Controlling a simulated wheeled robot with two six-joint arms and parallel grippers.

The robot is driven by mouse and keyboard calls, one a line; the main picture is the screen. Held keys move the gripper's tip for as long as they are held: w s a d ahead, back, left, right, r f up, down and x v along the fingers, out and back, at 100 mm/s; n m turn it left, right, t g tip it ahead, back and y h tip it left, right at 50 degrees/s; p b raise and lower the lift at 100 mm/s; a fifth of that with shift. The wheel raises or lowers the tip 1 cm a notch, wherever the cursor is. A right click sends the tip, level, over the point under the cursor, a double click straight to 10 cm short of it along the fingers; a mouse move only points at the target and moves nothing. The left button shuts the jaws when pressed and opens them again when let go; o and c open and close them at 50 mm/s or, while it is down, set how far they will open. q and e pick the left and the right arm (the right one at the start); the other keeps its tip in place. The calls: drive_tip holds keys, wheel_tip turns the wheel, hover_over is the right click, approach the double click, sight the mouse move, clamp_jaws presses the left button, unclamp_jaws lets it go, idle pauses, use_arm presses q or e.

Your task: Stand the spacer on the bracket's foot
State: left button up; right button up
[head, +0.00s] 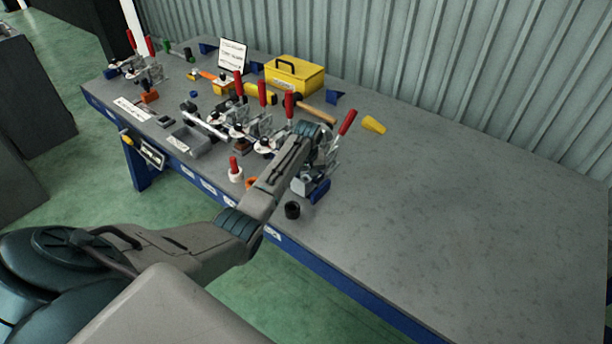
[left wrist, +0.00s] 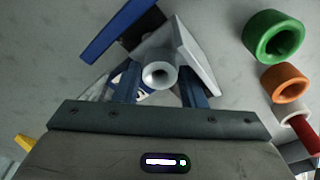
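The spacer (left wrist: 160,73) is a grey hollow tube, its open end facing the camera in the left wrist view. My left gripper (left wrist: 161,84) has one blue finger close on either side of it and appears shut on it. The bracket appears to be the pale grey plate (left wrist: 196,55) just beyond and to the right of the tube. Whether the tube touches its foot cannot be told. In the head view my left arm reaches over the bench's front edge and hides most of the fingers and spacer. My right gripper is not in view.
A blue bar (left wrist: 118,28) lies beside the tube. Green (left wrist: 277,37) and orange (left wrist: 285,82) rings stand to the right. Red-handled clamps (head: 262,120) crowd the left. The bench's right half (head: 460,200) is clear.

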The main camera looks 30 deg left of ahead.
sight(307, 188)
use_arm(q)
wheel_tip(307, 188, up, 12)
drive_tip(key=s+b, duration=0.1)
drive_tip(key=b, duration=0.1)
drive_tip(key=shift+d+r, duration=0.15)
drive_tip(key=shift+d, duration=0.3)
